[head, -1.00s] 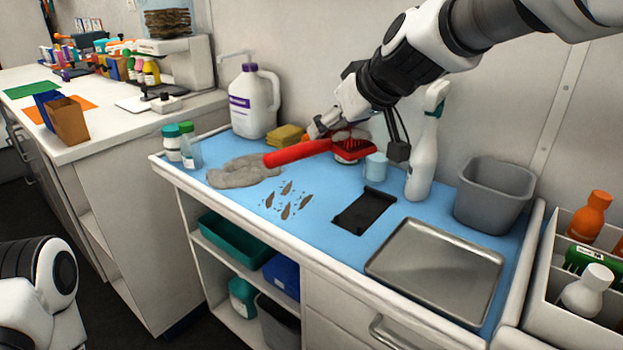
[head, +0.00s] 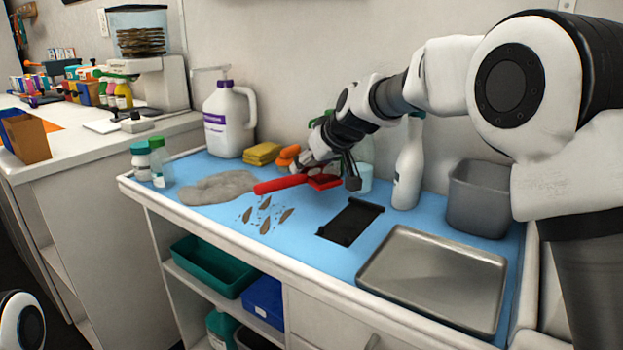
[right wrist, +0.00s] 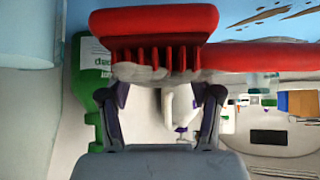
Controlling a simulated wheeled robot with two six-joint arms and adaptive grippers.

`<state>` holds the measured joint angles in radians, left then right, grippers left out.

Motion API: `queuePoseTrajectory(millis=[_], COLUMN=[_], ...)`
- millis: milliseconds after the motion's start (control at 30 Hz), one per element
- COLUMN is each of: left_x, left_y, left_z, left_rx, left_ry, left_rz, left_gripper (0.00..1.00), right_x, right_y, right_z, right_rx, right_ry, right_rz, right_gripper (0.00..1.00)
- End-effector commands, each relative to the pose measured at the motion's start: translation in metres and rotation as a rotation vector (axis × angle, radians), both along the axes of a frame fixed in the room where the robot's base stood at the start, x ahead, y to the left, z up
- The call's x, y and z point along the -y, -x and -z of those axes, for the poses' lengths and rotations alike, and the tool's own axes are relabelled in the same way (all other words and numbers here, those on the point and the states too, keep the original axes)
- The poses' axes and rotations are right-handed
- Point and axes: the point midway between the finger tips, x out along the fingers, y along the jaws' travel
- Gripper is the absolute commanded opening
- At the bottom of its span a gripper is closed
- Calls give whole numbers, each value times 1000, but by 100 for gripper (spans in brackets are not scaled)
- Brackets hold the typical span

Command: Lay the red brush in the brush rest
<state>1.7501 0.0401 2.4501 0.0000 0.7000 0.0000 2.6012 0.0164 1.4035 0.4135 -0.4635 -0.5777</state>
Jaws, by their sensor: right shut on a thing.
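The red brush (head: 280,184) is in the air above the blue counter mat, its handle pointing left over the grey cloth's edge. My right gripper (head: 317,165) is shut on it near its head, from above and behind. In the right wrist view the red brush head (right wrist: 155,22) lies across the fingertips of my right gripper (right wrist: 163,92), with grey fluff on its bristles. The black brush rest (head: 350,222) lies flat on the mat, in front and to the right of the brush, and looks empty. My left gripper is out of view.
A metal tray (head: 435,275) lies right of the rest. Grey cloth (head: 218,188), brown tufts (head: 265,217), yellow sponges (head: 262,153) and a white jug (head: 230,120) are to the left.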

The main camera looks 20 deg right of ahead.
Motion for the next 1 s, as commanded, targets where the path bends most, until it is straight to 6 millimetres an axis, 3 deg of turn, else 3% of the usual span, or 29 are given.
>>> queuePoseTrajectory(millis=[233,600,633,667,1000], left_x=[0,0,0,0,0], left_y=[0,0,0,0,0], left_z=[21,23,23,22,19], left_rx=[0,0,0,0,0], left_ry=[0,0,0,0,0], left_rz=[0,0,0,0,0], left_gripper=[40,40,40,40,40], right_x=[1,0,0,0,0], right_y=[-3,-3,-3,-3,-3], right_z=[37,41,40,39,36], right_rx=[-1,0,0,0,0], right_ry=[0,-1,-1,-1,0], right_rz=[0,1,0,0,0], right_gripper=[28,28,67,74,74])
